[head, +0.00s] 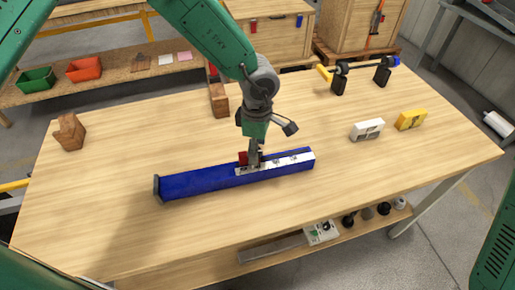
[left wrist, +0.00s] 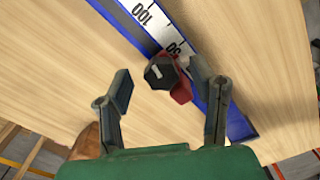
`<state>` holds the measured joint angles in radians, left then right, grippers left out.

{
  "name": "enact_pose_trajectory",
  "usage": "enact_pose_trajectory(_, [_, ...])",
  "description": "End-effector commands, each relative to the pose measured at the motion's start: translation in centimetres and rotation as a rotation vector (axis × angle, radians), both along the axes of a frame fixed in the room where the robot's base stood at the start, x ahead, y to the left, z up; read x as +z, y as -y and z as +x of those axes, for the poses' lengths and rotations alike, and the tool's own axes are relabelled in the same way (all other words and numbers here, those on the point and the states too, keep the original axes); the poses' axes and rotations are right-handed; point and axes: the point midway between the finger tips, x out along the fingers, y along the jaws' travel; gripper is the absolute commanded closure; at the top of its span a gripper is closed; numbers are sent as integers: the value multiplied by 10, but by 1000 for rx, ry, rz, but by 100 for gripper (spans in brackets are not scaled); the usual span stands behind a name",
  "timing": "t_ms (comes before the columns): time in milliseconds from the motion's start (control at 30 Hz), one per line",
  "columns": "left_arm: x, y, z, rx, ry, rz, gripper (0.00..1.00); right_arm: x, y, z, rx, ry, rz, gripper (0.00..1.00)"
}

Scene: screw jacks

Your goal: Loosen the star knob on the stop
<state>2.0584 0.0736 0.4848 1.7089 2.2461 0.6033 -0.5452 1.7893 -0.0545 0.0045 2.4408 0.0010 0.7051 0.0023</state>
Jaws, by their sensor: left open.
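A long blue rail (head: 205,180) with a white scale strip (head: 285,162) lies on the wooden table. The red stop (head: 243,158) sits on the rail; it also shows in the left wrist view (left wrist: 181,92). The black star knob (left wrist: 161,72) is on the stop, between my fingers in the left wrist view. My left gripper (head: 255,160) is right above the stop in the head view and hides most of it. In the left wrist view its two fingers (left wrist: 160,85) are apart, with a gap on the knob's left. My right gripper is not in view.
A wooden block (head: 69,132) stands at the table's left and another (head: 218,100) behind the rail. White (head: 367,130) and yellow (head: 411,119) blocks are at right. A clamp-like bar (head: 360,68) stands at the back right. The table's front is clear.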

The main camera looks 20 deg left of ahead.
Motion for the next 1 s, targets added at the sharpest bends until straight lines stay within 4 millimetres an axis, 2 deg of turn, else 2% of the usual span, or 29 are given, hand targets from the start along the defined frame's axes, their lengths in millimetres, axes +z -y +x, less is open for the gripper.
enact_pose_trajectory(367, [-7,0,0,1,1,-1,49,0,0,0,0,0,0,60])
enact_pose_trajectory(400, [-7,0,0,0,1,-1,56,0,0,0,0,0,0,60])
enact_pose_trajectory(467, [-7,0,0,0,1,-1,77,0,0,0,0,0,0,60])
enact_pose_trajectory(500, [-7,0,0,0,1,-1,92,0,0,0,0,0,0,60])
enact_pose_trajectory(533, [-7,0,0,0,1,-1,99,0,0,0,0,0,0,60])
enact_pose_trajectory(767, [-6,0,1,31,0,-2,98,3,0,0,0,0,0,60])
enact_pose_trajectory(1000, [-5,1,0,205,0,-3,98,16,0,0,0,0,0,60])
